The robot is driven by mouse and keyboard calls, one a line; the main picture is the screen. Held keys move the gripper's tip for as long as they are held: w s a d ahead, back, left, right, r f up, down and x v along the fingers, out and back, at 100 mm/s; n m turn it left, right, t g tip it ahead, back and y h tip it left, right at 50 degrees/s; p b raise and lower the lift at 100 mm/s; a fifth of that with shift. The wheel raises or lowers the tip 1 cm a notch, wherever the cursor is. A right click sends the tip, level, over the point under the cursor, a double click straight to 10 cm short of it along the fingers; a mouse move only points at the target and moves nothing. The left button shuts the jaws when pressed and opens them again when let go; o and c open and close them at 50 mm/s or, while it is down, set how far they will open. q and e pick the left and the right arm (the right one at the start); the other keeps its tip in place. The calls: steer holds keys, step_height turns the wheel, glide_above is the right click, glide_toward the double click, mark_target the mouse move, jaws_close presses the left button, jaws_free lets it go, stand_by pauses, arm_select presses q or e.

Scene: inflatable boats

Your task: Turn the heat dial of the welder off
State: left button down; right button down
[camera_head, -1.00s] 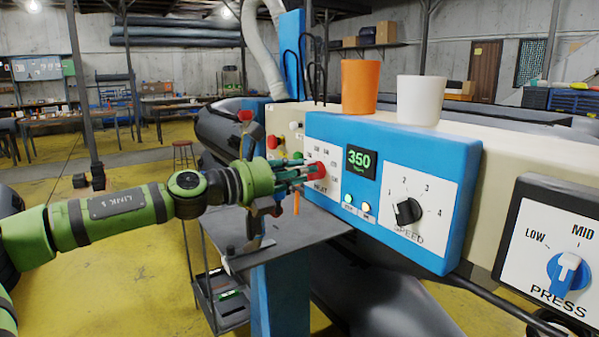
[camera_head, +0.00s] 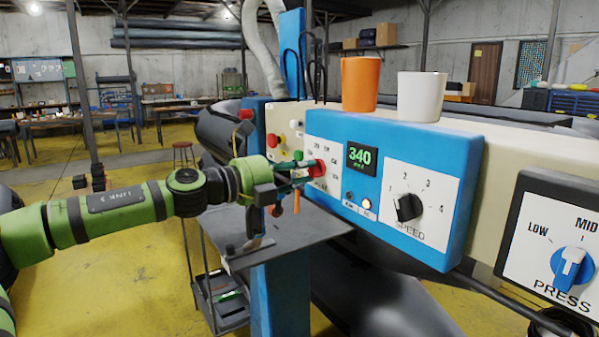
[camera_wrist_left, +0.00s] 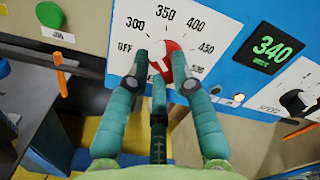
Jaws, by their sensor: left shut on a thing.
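The red heat dial (camera_head: 318,168) is on the white scale panel of the blue welder box (camera_head: 425,155). In the left wrist view the dial (camera_wrist_left: 166,62) has a white mark and sits among the marks OFF, 300, 350, 400 and 450. My left gripper (camera_wrist_left: 165,58) is shut on the dial, its teal fingers at either side of it. In the head view the left gripper (camera_head: 312,168) reaches the dial from the left. The fingers hide part of the dial, so its exact pointing is unclear. The green display (camera_head: 361,158) reads 340. My right gripper is out of view.
The black speed dial (camera_head: 409,207) and blue press dial (camera_head: 571,268) are to the right. An orange cup (camera_head: 359,84) and a white cup (camera_head: 421,97) stand on top of the machine. A grey metal table (camera_head: 290,235) lies below my left gripper.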

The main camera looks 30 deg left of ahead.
arm_select(q)
steer(key=n, duration=0.6)
steer(key=n+p, duration=0.1)
steer(key=n, duration=0.3)
steer(key=shift+d+f, duration=0.15)
steer(key=shift+f, duration=0.15)
steer(key=shift+n, duration=0.4)
steer(key=c, duration=1.1)
jaws_free()
steer(key=shift+o, duration=0.2)
steer(key=shift+s+r, duration=0.1)
steer(key=shift+s, duration=0.05)
steer(key=shift+s+a+r, duration=0.1)
steer(key=shift+s+a, duration=0.15)
steer(key=shift+s, duration=0.25)
steer(key=v, duration=0.6)
steer(key=shift+f, duration=0.25)
